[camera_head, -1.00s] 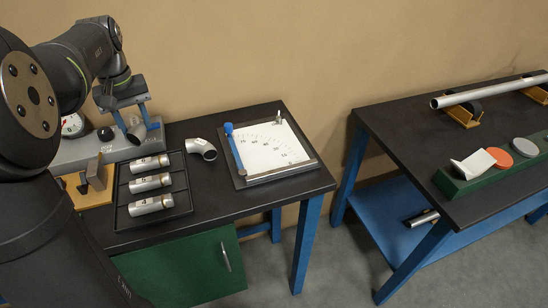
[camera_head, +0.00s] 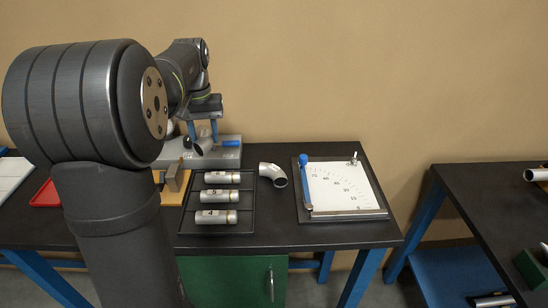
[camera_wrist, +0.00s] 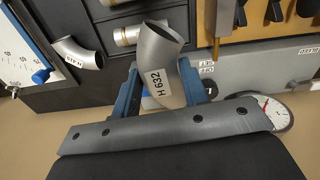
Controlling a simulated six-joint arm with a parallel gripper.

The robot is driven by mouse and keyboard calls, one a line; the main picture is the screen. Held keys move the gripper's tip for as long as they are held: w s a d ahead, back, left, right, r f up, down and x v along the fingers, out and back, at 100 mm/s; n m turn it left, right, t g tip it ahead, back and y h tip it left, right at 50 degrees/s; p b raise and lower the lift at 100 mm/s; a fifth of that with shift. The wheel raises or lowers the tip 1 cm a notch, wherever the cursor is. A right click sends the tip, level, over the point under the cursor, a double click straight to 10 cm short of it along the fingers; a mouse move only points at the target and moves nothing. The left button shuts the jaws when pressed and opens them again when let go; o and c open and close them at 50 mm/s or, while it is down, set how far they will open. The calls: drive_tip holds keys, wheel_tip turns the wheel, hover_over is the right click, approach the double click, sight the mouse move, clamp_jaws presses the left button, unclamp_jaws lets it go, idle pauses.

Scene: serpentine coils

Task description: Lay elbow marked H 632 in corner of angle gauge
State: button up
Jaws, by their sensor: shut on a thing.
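My gripper (camera_head: 204,130) is shut on a silver pipe elbow (camera_wrist: 160,52) labelled H 632, with its blue fingers on either side of it. The held elbow also shows in the head view (camera_head: 203,147), in front of the grey instrument. The angle gauge (camera_head: 381,213) lies on the dark bench to the right, a white scale plate with a blue-ended arm along its left side and a ledge along its front. Part of it shows at the left of the wrist view (camera_wrist: 18,68). My gripper is well left of the gauge.
Another elbow (camera_head: 268,168) lies loose between the gauge and a black tray (camera_head: 247,229) of several labelled straight tubes. The grey instrument (camera_head: 229,158) with a dial (camera_wrist: 275,112) stands behind the tray. A second bench (camera_head: 470,185) is at right, across a gap.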

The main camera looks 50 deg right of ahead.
drive_tip(key=s+d+f+m, duration=0.1)
drive_tip(key=s+d+m, duration=0.4)
drive_tip(key=s+m, duration=0.45)
drive_tip(key=s+d+f+m, duration=0.1)
drive_tip(key=s+d+m, duration=0.4)
drive_tip(key=s+m, duration=0.5)
drive_tip(key=s+d+f+m, duration=0.1)
drive_tip(key=s+d+m, duration=0.5)
drive_tip(key=s+m, duration=0.4)
drive_tip(key=shift+n, duration=0.75)
drive_tip(key=shift+s+a+f, duration=0.1)
drive_tip(key=shift+s+f, duration=0.05)
drive_tip(key=shift+f, duration=1)
drive_tip(key=shift+s+a+f, duration=0.1)
drive_tip(key=shift+s+f, duration=0.05)
drive_tip(key=shift+f, duration=1)
drive_tip(key=shift+f, duration=0.2)
drive_tip(key=shift+f, duration=1.2)
drive_tip(key=shift+f, duration=0.2)
drive_tip(key=shift+f, duration=0.5)
